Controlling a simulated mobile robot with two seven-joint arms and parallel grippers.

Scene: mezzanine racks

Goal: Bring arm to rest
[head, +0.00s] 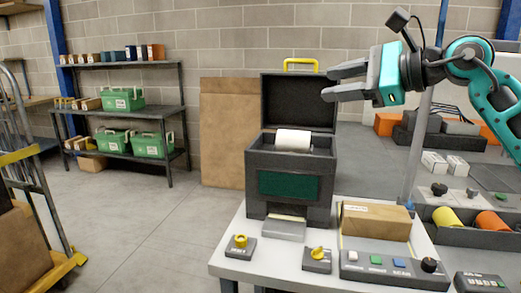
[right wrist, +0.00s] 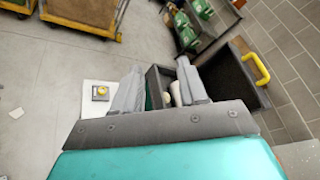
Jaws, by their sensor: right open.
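My right gripper (head: 346,82) is teal with grey fingers and hangs in the air in front of the raised lid of a dark printer-like box (head: 258,160). Its fingers are apart with nothing between them; they also show spread in the right wrist view (right wrist: 158,90). A white roll (head: 293,139) lies in the open box, below the gripper and not touched by it. The right arm comes in from the right edge of the head view. My left gripper is in neither view.
A white table (head: 228,268) holds the box, a brown carton (head: 376,221), a button panel (head: 388,268) and yellow-knobbed controls (head: 240,246). The open lid (head: 299,98) has a yellow handle. A bin with yellow and orange rolls (head: 492,221) stands right. Shelves with green crates (head: 122,99) and a trolley are left.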

